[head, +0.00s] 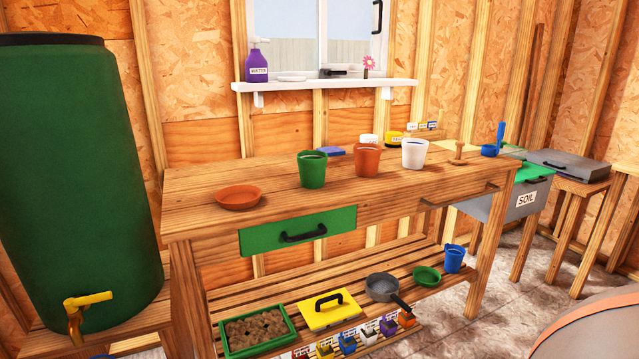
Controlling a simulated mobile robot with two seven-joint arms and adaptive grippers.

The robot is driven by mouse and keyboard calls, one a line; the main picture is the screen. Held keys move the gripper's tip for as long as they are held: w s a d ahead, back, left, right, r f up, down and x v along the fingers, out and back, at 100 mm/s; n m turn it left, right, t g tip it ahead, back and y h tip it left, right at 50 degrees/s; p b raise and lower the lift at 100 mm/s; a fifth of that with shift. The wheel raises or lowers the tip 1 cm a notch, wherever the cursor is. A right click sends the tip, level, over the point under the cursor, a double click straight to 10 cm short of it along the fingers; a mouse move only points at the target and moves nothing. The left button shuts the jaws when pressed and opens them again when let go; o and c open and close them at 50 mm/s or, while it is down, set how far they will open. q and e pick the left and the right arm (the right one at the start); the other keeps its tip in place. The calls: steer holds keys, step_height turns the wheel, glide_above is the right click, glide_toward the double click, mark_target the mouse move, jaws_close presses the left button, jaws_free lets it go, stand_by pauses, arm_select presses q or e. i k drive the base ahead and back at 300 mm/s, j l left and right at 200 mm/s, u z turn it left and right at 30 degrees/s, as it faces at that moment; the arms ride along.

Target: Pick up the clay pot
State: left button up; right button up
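The clay pot (367,161) is orange-brown and stands upright on the wooden workbench (218,177). It stands between a green pot (312,171) on its left and a white pot (415,154) on its right, with small gaps between them. A shallow clay saucer (239,198) lies at the bench's left end. Neither of my grippers shows in the head view.
A green drawer (283,232) with a black handle is in the bench front. The lower shelf holds a soil tray (257,332), a yellow lid (328,311) and a grey pan (382,288). A large green barrel (75,180) stands left. A grey soil bin (511,196) stands right.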

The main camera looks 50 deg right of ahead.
mark_target(366, 156)
steer(key=z, duration=1.55)
